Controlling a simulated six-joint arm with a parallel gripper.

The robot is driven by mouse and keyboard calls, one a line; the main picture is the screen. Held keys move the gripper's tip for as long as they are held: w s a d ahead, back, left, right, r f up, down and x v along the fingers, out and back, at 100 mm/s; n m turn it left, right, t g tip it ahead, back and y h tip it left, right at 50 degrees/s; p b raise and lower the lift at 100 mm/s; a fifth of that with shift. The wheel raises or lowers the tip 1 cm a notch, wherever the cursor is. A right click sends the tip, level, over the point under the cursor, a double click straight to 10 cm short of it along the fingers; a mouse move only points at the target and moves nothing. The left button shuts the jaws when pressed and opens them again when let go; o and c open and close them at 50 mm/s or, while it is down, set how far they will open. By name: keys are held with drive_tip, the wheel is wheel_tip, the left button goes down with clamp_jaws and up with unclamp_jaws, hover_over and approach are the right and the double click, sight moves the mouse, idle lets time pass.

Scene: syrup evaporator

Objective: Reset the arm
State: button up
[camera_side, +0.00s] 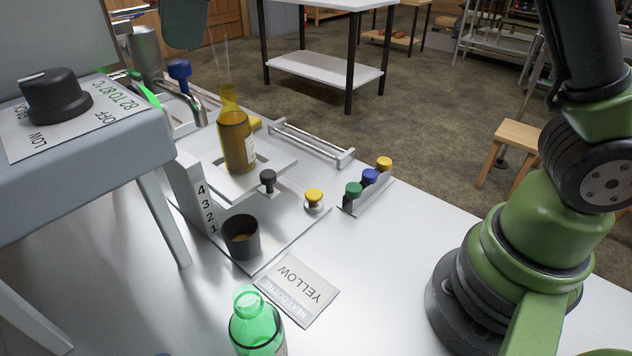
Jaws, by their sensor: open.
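My gripper is not in view; its jaws cannot be seen. My green and black arm rises from its base at the right and leaves the picture at the top. A dark green rounded shape (184,22) hangs at the top left, cut off by the edge; I cannot tell what it is. Below it, an amber bottle (236,143) with a pale label stands upright on a white plate (262,180). A green bottle (257,330) stands at the front, cut off below.
A grey control box (90,165) with a black knob (55,95) stands left. A black cup (241,240) stands near the numbered post (205,205). A YELLOW card (298,289) lies flat. A yellow cap (314,197) stands near a cap rack (366,197). The tabletop right of the card is clear.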

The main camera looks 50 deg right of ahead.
drive_tip(key=s+d+r+m+t, duration=0.2)
drive_tip(key=s+d+m, duration=0.95)
drive_tip(key=s, duration=0.35)
drive_tip(key=s+d+f+m+t, duration=0.1)
drive_tip(key=s+d+f+m, duration=0.1)
drive_tip(key=s+f+m, duration=0.3)
drive_tip(key=shift+s+m+y, duration=0.3)
drive_tip(key=shift+s+m, duration=0.15)
drive_tip(key=shift+s, duration=0.5)
